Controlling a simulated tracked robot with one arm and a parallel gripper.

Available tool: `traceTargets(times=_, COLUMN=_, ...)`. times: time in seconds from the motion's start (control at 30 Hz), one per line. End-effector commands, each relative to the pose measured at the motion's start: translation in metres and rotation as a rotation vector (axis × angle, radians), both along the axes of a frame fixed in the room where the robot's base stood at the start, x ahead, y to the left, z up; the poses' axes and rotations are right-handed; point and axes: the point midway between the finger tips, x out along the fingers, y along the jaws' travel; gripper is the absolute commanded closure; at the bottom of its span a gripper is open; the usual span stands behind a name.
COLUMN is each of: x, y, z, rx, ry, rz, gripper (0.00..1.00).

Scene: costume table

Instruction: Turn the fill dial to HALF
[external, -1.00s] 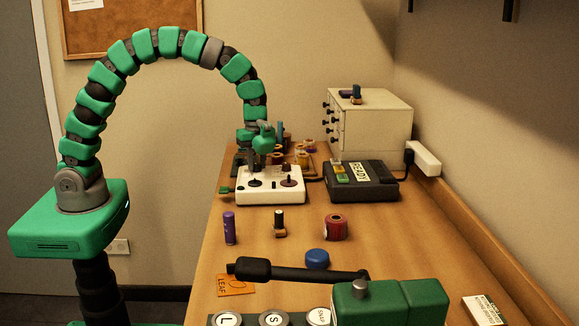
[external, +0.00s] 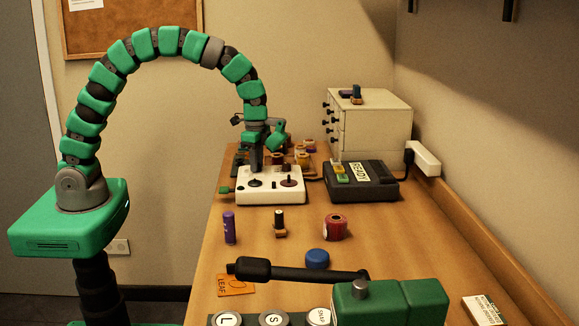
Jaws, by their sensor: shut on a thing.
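The white control box (external: 270,198) stands on the table, left of the black device. On its top are a small black control (external: 255,183) at the front left and a dark reddish knob (external: 288,182) at the front right. My gripper (external: 256,168) points down over the back left of the box, its dark fingers shut on what appears to be the fill dial. The fingers hide the dial, so its pointer cannot be seen. The HALF mark is not readable at this size.
Spools stand behind the box. A black device (external: 362,185) with a READY label is at its right.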

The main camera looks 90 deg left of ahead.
Motion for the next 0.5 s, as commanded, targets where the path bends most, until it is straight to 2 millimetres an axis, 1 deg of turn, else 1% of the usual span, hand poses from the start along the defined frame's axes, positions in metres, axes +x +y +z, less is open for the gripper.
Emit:
traceTargets(times=0.2, x=0.0011, y=0.0005, z=0.0011, rx=0.000, ry=-0.005, rz=0.155, gripper=0.97)
traceTargets(times=0.5, x=0.0013, y=0.0005, z=0.0013, rx=0.001, ry=-0.006, rz=0.279, gripper=0.97)
